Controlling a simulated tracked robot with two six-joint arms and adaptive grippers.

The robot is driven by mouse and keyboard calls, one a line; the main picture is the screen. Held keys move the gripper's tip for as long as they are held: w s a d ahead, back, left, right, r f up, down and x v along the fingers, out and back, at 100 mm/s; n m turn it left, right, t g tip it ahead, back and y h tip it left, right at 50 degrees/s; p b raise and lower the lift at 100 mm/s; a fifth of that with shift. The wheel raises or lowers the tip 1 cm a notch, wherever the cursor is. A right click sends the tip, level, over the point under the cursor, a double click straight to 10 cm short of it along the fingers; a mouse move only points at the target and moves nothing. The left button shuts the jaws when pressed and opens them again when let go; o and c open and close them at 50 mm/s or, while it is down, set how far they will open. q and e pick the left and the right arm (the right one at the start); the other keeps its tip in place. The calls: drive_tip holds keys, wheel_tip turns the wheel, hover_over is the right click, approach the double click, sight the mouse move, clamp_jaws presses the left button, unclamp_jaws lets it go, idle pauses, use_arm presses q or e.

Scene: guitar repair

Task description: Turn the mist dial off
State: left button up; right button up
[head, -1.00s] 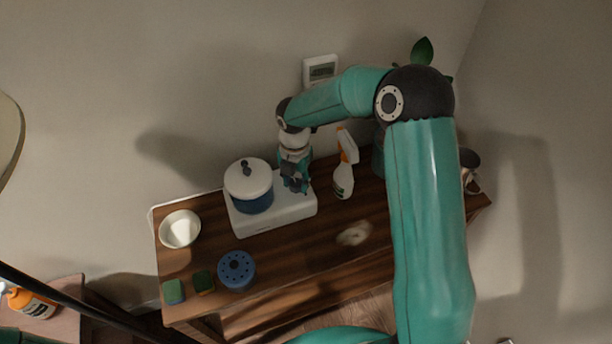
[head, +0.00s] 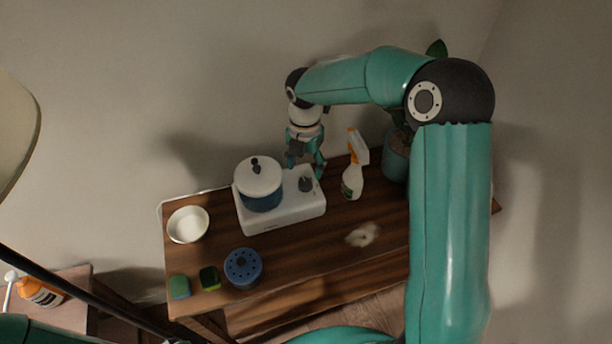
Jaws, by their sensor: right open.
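A dark round dial (head: 306,184) sits on the right part of a white appliance (head: 285,215). Which way the dial is turned is too small to tell. A blue pot with a white lid (head: 259,180) stands on the appliance's left part. My right gripper (head: 305,169) is open and empty at the appliance's back edge, just behind the dial. Its fingers point down, and I see no contact with the dial. My left gripper is out of view.
A spray bottle (head: 354,174) and a potted plant (head: 397,158) stand right of the appliance. A pale smear (head: 362,235) marks the wooden table (head: 315,250).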

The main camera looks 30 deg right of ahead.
sight(306, 184)
wheel_tip(306, 184, up, 5)
drive_tip(key=shift+s+r, duration=0.1)
drive_tip(key=shift+r, duration=0.05)
idle(0.6)
